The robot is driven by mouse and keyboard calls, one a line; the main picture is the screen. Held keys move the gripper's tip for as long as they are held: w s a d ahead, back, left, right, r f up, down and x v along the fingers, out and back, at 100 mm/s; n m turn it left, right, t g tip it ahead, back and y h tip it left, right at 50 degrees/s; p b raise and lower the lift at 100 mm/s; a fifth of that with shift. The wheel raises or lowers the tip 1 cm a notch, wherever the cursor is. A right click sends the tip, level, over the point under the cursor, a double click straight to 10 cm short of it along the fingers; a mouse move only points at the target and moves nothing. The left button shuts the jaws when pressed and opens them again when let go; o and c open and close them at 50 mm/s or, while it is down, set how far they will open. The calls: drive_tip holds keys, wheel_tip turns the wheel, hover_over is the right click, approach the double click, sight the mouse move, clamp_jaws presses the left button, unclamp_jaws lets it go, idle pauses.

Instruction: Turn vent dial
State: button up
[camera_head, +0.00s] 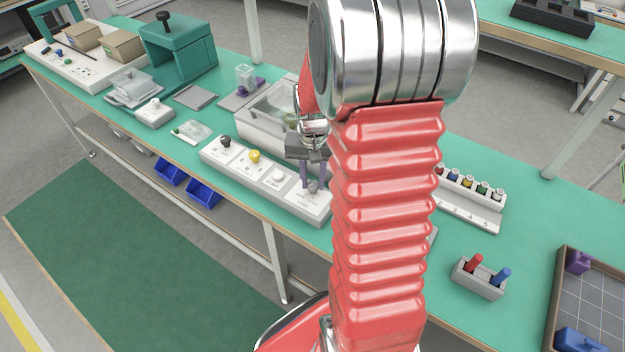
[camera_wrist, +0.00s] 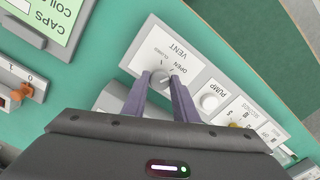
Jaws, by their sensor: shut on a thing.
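The vent dial (camera_wrist: 159,78) is a small grey knob on a white control panel (camera_wrist: 200,72), beside the printed words VENT, OPEN and CLOSED in the wrist view. My gripper (camera_wrist: 161,84) has its two purple-grey fingers closed around the dial, one on each side. In the head view, my gripper (camera_head: 312,183) points down at the right end of the panel (camera_head: 215,153), with the dial (camera_head: 312,188) between its fingertips. The dial's pointer is partly hidden, so its exact setting is unclear.
A white PUMP button (camera_wrist: 209,102) sits beside the vent dial, with a yellow knob (camera_head: 254,156) and a black knob (camera_head: 225,141) further along the panel. A clear-lidded chamber (camera_head: 262,118) stands behind. A holder with red and blue pegs (camera_head: 478,280) is at right.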

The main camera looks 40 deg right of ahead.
sight(313, 184)
drive_tip(key=shift+m, duration=0.3)
drive_tip(key=o, duration=1.1)
drive_tip(key=shift+c, duration=0.2)
drive_tip(key=shift+r, duration=0.1)
wheel_tip(313, 184, up, 14)
drive_tip(key=shift+f, duration=0.25)
idle(0.4)
